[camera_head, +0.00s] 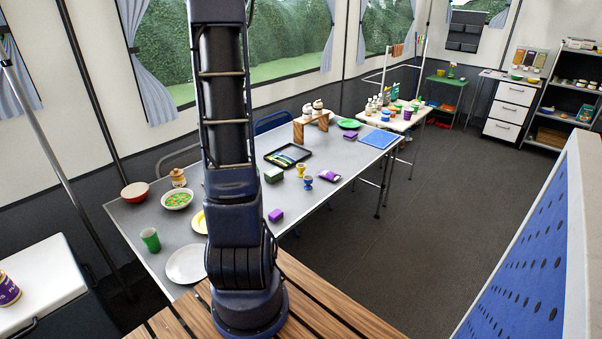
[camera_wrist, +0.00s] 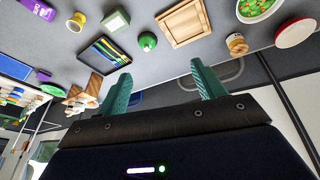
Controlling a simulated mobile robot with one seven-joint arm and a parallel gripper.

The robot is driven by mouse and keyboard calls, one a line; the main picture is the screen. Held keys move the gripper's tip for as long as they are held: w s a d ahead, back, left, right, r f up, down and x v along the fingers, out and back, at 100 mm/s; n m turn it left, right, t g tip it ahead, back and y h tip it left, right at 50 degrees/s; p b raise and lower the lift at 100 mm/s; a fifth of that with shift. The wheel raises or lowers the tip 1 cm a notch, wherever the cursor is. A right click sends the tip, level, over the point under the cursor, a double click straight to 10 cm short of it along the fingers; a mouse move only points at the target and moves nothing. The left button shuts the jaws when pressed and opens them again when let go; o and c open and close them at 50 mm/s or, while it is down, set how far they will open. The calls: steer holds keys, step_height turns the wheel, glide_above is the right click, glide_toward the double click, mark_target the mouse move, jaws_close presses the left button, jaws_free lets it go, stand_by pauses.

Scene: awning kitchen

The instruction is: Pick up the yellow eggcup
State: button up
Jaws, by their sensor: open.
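The yellow eggcup (camera_head: 301,171) stands on the long grey table (camera_head: 232,174), beside a blue eggcup (camera_head: 308,183) and a purple packet (camera_head: 329,175). In the wrist view the yellow eggcup (camera_wrist: 77,22) is near the top left, by the purple packet and a green-and-white box (camera_wrist: 116,21). My gripper (camera_wrist: 160,72) shows its two teal fingers wide apart with nothing between them. It is well away from the eggcup, which lies beyond and to the left of the fingers. In the head view my arm rises out of the picture, so the gripper is hidden there.
A black tray (camera_head: 288,155), a small green box (camera_head: 273,175) and a purple box (camera_head: 276,216) are near the eggcup. A wooden stand (camera_head: 311,127) is at the back. A bowl of food (camera_head: 177,199) and a plate (camera_head: 186,264) are at the left.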

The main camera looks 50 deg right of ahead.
steer(key=s+d+f+m, duration=0.1)
steer(key=d+f, duration=0.4)
steer(key=d, duration=0.3)
steer(key=s+d+f, duration=0.1)
steer(key=d+f, duration=0.5)
steer(key=d, duration=0.2)
steer(key=m, duration=0.2)
glide_above(302, 171)
steer(key=s, duration=0.2)
step_height(302, 171, down, 13)
steer(key=x, duration=0.5)
steer(key=shift+w+a+f, duration=0.2)
steer(key=shift+w+a, duration=0.1)
steer(key=shift+w, duration=0.05)
steer(key=shift+w+x, duration=0.15)
steer(key=shift+x, duration=1.2)
steer(key=shift+w+x, duration=0.2)
steer(key=shift+x, duration=1.1)
steer(key=shift+d+r, duration=0.15)
steer(key=shift+d, duration=0.05)
steer(key=shift+c, duration=0.2)
steer(key=c, duration=1)
